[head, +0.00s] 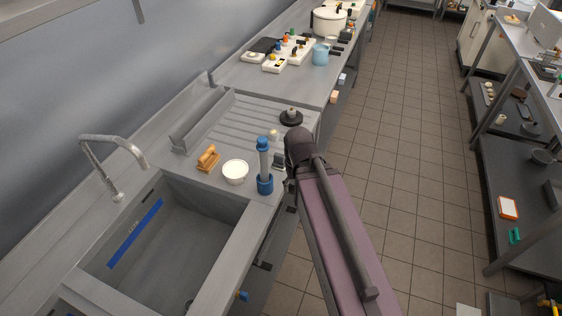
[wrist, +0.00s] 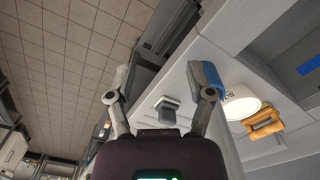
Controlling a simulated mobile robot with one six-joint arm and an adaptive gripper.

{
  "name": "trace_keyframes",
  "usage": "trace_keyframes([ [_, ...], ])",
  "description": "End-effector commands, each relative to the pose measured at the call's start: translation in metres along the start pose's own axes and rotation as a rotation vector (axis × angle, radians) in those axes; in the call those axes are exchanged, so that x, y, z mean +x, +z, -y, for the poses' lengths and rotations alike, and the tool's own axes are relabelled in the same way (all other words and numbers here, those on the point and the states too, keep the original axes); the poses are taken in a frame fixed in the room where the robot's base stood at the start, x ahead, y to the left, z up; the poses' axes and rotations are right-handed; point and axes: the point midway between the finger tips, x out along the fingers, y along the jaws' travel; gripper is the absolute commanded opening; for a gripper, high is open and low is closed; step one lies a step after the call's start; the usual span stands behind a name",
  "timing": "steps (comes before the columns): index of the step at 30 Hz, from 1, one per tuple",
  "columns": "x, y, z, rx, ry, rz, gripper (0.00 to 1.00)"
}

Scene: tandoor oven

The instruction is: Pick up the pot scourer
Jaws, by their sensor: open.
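A small grey block with a raised top, which looks like the pot scourer (head: 279,161), sits on the counter near its front edge. In the wrist view the same block (wrist: 167,104) shows between the two fingers of my gripper (wrist: 163,78), apart from both. My gripper is open and empty; how high it is above the counter I cannot tell. In the head view my arm hides most of the gripper.
A blue and grey cylinder (head: 265,168) stands upright just left of the block, with its blue part (wrist: 221,77) close by the right finger. The sink (head: 170,245) is nearer.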

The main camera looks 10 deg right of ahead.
Motion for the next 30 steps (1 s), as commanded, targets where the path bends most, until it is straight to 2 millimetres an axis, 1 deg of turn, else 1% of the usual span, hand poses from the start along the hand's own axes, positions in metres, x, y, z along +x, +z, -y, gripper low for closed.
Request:
trace_keyframes([
  [5,-0.004,-0.012,0.000,-0.042,0.000,0.000,0.71],
  [8,-0.007,-0.027,0.007,-0.104,0.000,0.000,0.71],
  [11,-0.012,-0.047,0.007,-0.186,0.000,0.000,0.71],
  [14,-0.018,-0.071,0.007,-0.290,0.000,0.000,0.71],
  [24,-0.040,-0.162,0.007,-0.700,-0.001,-0.001,0.71],
  [27,-0.045,-0.183,0.007,-0.803,-0.001,-0.001,0.71],
  [30,-0.048,-0.199,0.007,-0.885,-0.001,-0.001,0.71],
])
